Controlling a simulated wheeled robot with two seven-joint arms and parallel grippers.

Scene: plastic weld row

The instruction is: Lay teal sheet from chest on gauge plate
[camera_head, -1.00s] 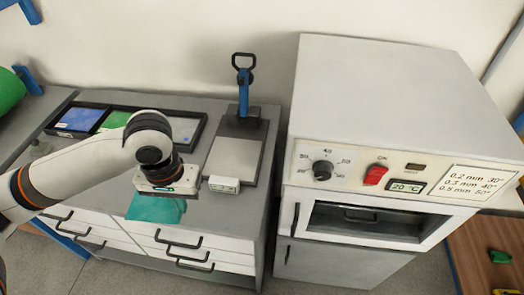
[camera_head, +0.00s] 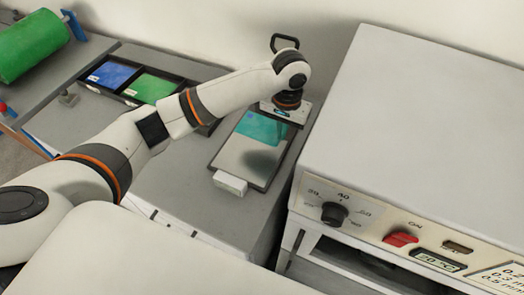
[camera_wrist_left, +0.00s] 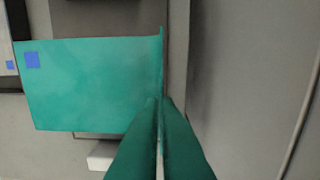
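The teal sheet (camera_head: 262,128) hangs from my left gripper (camera_head: 283,115) over the far part of the gauge plate (camera_head: 240,158). In the left wrist view the sheet (camera_wrist_left: 90,88) is flat, with a small blue square near one corner. Its right edge is pinched between the fingertips (camera_wrist_left: 160,102), which are shut on it. The sheet hides part of the plate beneath, and I cannot tell whether it touches the plate. The fingertips are hidden in the head view. My right gripper is not in view.
A small white readout block (camera_head: 230,183) sits at the plate's near edge. The oven (camera_head: 400,110) stands close on the right. A black divided tray (camera_head: 195,116) with blue and green sheets lies at the back left. A green roll (camera_head: 30,45) is farther left.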

